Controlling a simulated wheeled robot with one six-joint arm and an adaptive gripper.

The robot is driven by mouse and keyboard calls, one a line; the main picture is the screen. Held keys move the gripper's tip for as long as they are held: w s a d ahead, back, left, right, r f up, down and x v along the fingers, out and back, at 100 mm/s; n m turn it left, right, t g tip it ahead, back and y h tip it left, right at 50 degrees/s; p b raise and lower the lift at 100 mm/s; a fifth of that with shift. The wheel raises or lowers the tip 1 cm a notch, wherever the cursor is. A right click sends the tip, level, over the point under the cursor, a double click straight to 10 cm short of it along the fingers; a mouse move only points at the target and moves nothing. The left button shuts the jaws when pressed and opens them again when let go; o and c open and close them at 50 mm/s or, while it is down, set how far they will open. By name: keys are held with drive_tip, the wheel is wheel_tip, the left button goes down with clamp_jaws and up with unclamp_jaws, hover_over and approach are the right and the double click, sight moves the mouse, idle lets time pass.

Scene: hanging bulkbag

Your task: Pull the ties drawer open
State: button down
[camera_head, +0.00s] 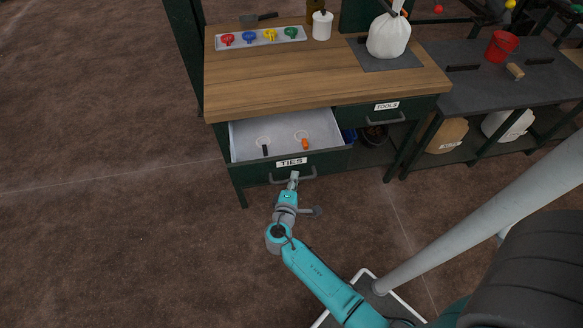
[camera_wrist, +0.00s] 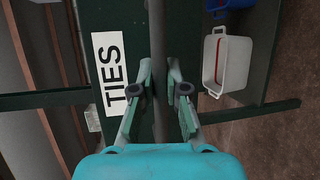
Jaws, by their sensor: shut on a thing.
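The ties drawer (camera_head: 292,171) is pulled out of the wooden workbench, and its light tray interior shows from above. Two ties lie inside it, one with a black end (camera_head: 265,150) and one with an orange end (camera_head: 305,143). The white TIES label also shows in the wrist view (camera_wrist: 110,72), turned sideways. My gripper (camera_head: 294,178) is at the drawer front, shut on the grey bar handle (camera_head: 311,176). In the wrist view the fingers (camera_wrist: 161,92) sit on both sides of the handle bar (camera_wrist: 158,40).
The shut TOOLS drawer (camera_head: 385,112) is to the right. On the bench top (camera_head: 300,78) stand a tray of coloured items (camera_head: 261,38), a white canister (camera_head: 322,26) and a white bag (camera_head: 389,36). Open floor (camera_head: 130,220) lies left. A white bin (camera_wrist: 228,62) is beneath the bench.

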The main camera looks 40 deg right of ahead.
drive_tip(key=s+a, duration=0.4)
drive_tip(key=s, duration=0.2)
idle(0.3)
drive_tip(key=c, duration=1.2)
unclamp_jaws()
drive_tip(key=shift+a, duration=0.1)
drive_tip(key=shift+v, duration=5.95)
